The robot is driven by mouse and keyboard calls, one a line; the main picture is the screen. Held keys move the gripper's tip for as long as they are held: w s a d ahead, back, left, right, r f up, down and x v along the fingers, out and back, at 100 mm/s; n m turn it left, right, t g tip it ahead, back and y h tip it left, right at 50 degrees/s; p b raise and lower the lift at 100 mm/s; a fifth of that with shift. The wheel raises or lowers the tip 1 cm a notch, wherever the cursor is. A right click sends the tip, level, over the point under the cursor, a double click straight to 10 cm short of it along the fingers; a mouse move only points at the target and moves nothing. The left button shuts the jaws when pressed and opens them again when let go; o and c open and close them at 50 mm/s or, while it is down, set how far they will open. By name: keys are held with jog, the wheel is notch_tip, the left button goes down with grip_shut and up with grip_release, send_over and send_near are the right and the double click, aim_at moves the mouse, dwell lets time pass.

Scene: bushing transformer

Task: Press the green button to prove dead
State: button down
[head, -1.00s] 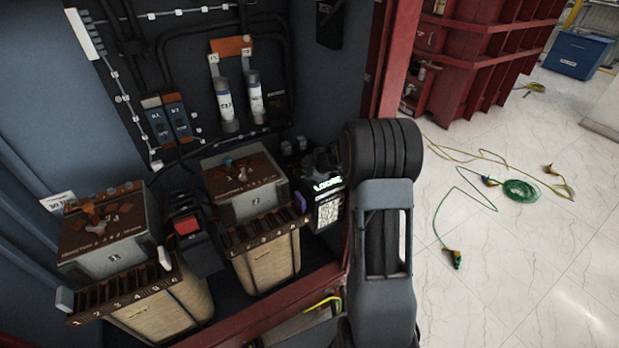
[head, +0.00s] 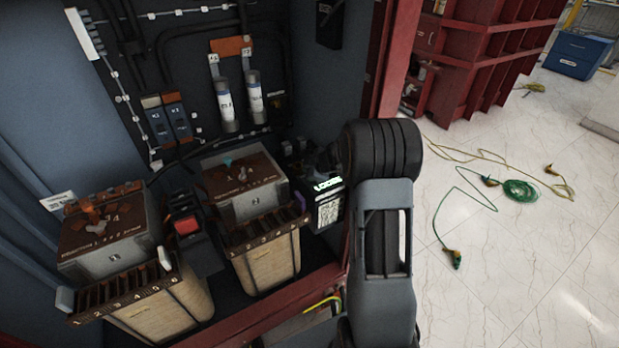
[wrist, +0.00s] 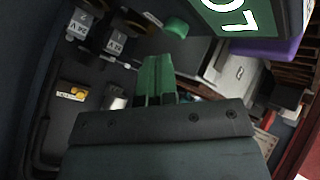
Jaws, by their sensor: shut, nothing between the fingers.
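A small green cap, which looks like the green button (wrist: 177,28), shows near the top of the wrist view. My gripper (wrist: 160,62) is shut and empty. Its fingertips look green-tinted and appear just below and left of the button; I cannot tell whether they touch it. A device with a lit green panel (wrist: 245,18) fills the top right of the wrist view. In the head view this lit device (head: 328,184) stands right of the middle transformer, and my gripper beside it is mostly hidden by my arm.
The middle transformer (head: 248,205) and the left transformer (head: 105,260) stand in the cabinet. A red switch (head: 187,225) sits between them. A purple part (wrist: 265,47) lies close under the lit panel. The red cabinet frame (head: 383,70) is near my arm. Green cable (head: 520,190) lies on the floor.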

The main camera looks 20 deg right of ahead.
jog(key=shift+f, duration=0.35)
jog(key=shift+f, duration=0.5)
dwell(0.8)
jog(key=shift+r, duration=0.2)
jog(key=shift+r+p, duration=0.7)
jog(key=shift+p, duration=0.3)
jog(key=shift+r, duration=0.1)
notch_tip(320, 180, up, 5)
jog(key=p, duration=0.6)
dwell(0.5)
